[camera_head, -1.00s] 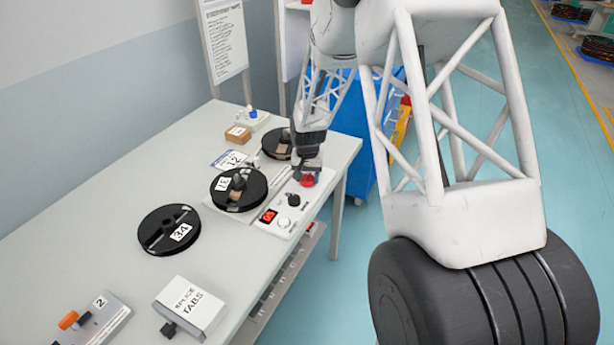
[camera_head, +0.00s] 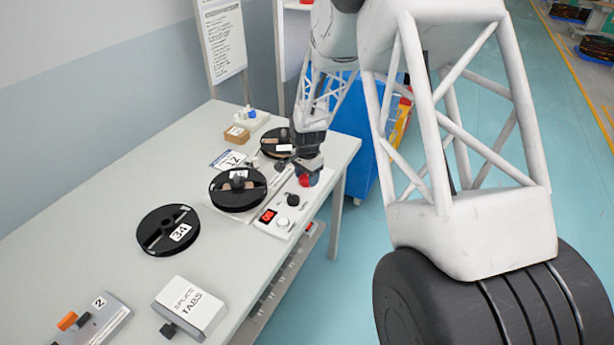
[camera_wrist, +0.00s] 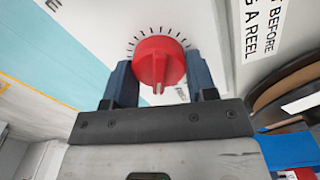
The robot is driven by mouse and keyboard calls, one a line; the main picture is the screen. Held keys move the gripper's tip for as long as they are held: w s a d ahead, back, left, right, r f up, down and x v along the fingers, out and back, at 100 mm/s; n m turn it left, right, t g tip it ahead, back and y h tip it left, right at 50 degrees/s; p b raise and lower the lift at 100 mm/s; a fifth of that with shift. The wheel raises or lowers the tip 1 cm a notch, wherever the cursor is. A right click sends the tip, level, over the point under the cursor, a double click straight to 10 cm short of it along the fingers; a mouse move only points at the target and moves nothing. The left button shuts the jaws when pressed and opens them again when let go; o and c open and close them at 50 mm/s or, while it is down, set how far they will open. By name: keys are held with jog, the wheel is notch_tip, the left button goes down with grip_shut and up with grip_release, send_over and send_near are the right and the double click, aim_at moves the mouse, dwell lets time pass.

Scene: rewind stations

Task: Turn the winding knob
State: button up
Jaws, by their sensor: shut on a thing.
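The red winding knob (camera_wrist: 158,48) sits on a white panel inside a ring of black tick marks in the wrist view. My gripper (camera_wrist: 159,78) has one finger on each side of it and is shut on it. In the head view the knob (camera_head: 304,181) is partly hidden by my gripper (camera_head: 308,172), which reaches down onto the white control panel (camera_head: 270,227). A black reel (camera_head: 238,204) is mounted beside the panel.
Another reel (camera_head: 277,141) stands behind, close to my arm. A reel marked 34 (camera_head: 150,243) lies at the left. A splice tabs box (camera_head: 190,306) and a lever unit (camera_head: 93,322) are nearer. A blue bin (camera_head: 355,165) stands beyond the table (camera_head: 75,240).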

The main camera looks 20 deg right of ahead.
dwell(0.3)
jog(key=o, duration=0.9)
jog(key=shift+r, duration=0.1)
jog(key=shift+r, duration=3.8)
jog(key=shift+r, duration=0.1)
